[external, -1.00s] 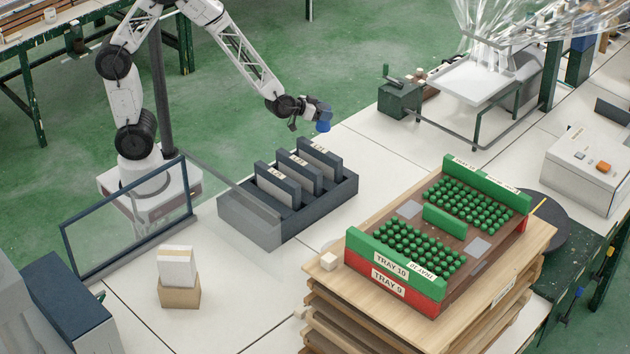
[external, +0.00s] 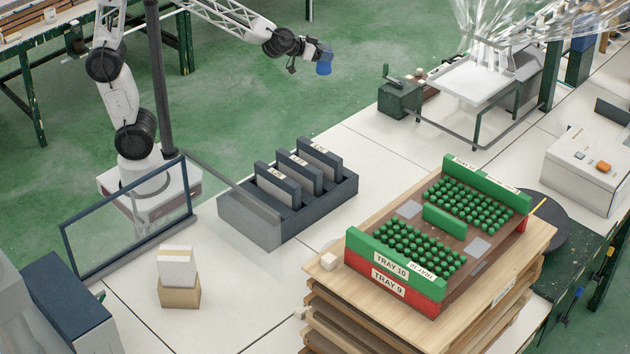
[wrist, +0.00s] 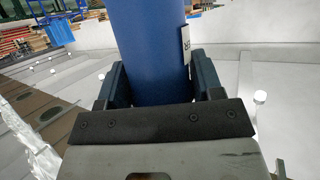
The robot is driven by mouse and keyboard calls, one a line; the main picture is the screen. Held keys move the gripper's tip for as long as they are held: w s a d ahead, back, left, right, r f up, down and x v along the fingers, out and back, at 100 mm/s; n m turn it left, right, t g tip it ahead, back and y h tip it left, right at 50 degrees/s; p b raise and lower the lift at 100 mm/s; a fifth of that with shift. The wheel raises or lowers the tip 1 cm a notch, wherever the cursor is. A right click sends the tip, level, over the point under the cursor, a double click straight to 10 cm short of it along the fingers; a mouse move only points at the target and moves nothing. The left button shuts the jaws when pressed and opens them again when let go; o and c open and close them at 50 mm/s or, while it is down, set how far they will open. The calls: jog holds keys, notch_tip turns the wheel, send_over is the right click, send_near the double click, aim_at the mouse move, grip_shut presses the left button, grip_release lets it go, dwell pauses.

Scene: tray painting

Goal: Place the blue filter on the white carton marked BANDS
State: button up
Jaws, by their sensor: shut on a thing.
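My gripper (external: 318,52) is shut on the blue filter (external: 324,66), held high in the air beyond the dark rack, clear of the table. In the wrist view the filter (wrist: 150,45) is a blue cylinder with a white label on its right side, gripped between both dark fingers. A white carton (external: 177,264) sits on a brown block at the lower left of the external view. I cannot read any marking on it from here, so I cannot tell if it says BANDS.
A dark rack (external: 270,236) holding several upright plates stands mid-table. A glass panel with a dark frame (external: 75,235) stands left of it. A pallet stack with the green tray 10 (external: 395,265) over the red tray 9 (external: 385,281) is at the right.

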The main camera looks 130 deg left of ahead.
jog(key=w+d+m+t+h, duration=0.2)
jog(key=w+d+m, duration=0.1)
jog(key=w+d, duration=0.8)
jog(key=w+d+m+t+h, duration=0.2)
jog(key=w+d, duration=0.4)
jog(key=d, duration=0.9)
jog(key=w+d+m+t+h, duration=0.2)
jog(key=w+d+m+h, duration=0.1)
jog(key=w+d, duration=0.8)
jog(key=s+d+m+t+h, duration=0.1)
jog(key=s+d+m+h, duration=0.15)
jog(key=d, duration=1.35)
jog(key=s+d+m+h, duration=0.2)
jog(key=d+h, duration=0.1)
jog(key=d, duration=1.3)
jog(key=s+d+m+t+h, duration=0.1)
jog(key=s+d+m+h, duration=0.15)
jog(key=d, duration=1.35)
jog(key=shift+w+a+f, duration=0.1)
jog(key=shift+w+f, duration=0.05)
jog(key=shift+f, duration=0.75)
jog(key=shift+w+f, duration=0.2)
jog(key=shift+f, duration=0.7)
jog(key=shift+w+a+f, duration=0.1)
jog(key=shift+w+f, duration=0.05)
jog(key=shift+f, duration=0.75)
jog(key=shift+f, duration=0.1)
notch_tip(320, 180, down, 6)
